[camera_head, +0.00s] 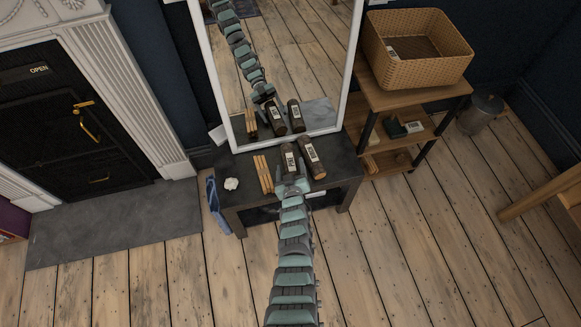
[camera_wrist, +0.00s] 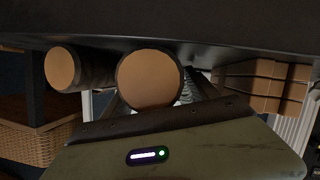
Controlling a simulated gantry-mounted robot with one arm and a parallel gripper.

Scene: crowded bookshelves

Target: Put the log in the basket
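Two dark-barked logs lie side by side on the low dark table, a left log (camera_head: 290,158) and a right log (camera_head: 313,158), each with a white label. In the wrist view, the near log's pale round end (camera_wrist: 149,79) is centred in front of my gripper, and the other log (camera_wrist: 64,68) is to its left. My gripper (camera_head: 289,180) is at the near end of the left log. Its fingers look spread on either side of that log; contact is hard to tell.
Wooden sticks (camera_head: 263,174) and a white crumpled item (camera_head: 231,184) lie on the dark table (camera_head: 335,167). A white-framed mirror (camera_head: 207,60) stands behind the logs. The shelf unit (camera_head: 370,95) is to the right, with a metal bin (camera_head: 480,113) beside it.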

